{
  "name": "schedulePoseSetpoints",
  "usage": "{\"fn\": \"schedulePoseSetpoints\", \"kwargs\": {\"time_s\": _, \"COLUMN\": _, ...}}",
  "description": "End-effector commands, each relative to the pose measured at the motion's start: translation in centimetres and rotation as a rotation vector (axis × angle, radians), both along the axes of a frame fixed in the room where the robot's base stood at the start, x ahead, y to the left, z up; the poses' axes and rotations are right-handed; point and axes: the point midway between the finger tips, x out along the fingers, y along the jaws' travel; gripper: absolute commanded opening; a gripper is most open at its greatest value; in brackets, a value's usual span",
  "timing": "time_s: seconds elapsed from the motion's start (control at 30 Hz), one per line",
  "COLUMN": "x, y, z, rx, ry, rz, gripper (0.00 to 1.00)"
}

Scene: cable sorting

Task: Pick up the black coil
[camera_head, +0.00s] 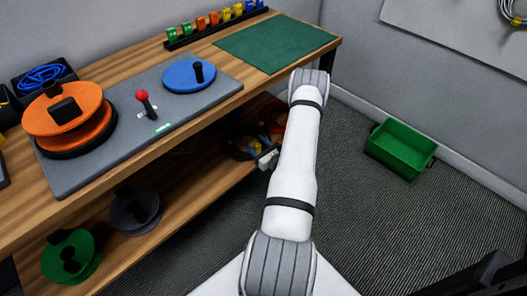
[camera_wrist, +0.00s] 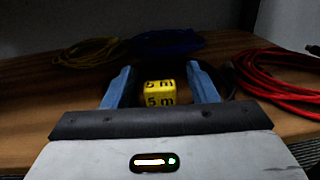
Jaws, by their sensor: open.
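In the wrist view, my gripper (camera_wrist: 159,75) is open, with one blue finger on each side of a yellow tag (camera_wrist: 159,93) marked "5 m". The tag appears to sit on the black coil (camera_wrist: 229,78), of which a dark part shows just right of the right finger. The rest of the coil is hidden by the gripper or lost in shadow. Contact between the fingers and the tag cannot be told. In the head view, my gripper (camera_head: 268,158) is at the lower shelf, largely behind my arm, with a dark coil (camera_head: 240,149) beside it.
In the wrist view, a yellow coil (camera_wrist: 88,52) lies left, a blue coil (camera_wrist: 168,42) behind and a red coil (camera_wrist: 285,80) close on the right. The tabletop (camera_head: 225,99) overhangs this shelf. A green crate (camera_head: 400,150) stands on open floor at right.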

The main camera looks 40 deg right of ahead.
Motion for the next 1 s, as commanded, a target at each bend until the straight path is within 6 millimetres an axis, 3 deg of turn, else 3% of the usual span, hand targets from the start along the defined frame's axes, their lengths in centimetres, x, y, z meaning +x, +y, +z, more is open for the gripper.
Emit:
{"fn": "schedulePoseSetpoints", "kwargs": {"time_s": 0.13, "x": 0.9, "y": 0.02, "z": -0.01, "rx": 0.0, "ry": -0.001, "rz": 0.001, "gripper": 0.53}}
{"fn": "schedulePoseSetpoints", "kwargs": {"time_s": 0.43, "x": 0.97, "y": -0.02, "z": 0.02, "rx": 0.001, "ry": 0.0, "rz": -0.001, "gripper": 0.52}}
{"fn": "schedulePoseSetpoints", "kwargs": {"time_s": 1.0, "x": 0.9, "y": -0.08, "z": 0.0, "rx": 0.001, "ry": 0.0, "rz": -0.002, "gripper": 0.05}}
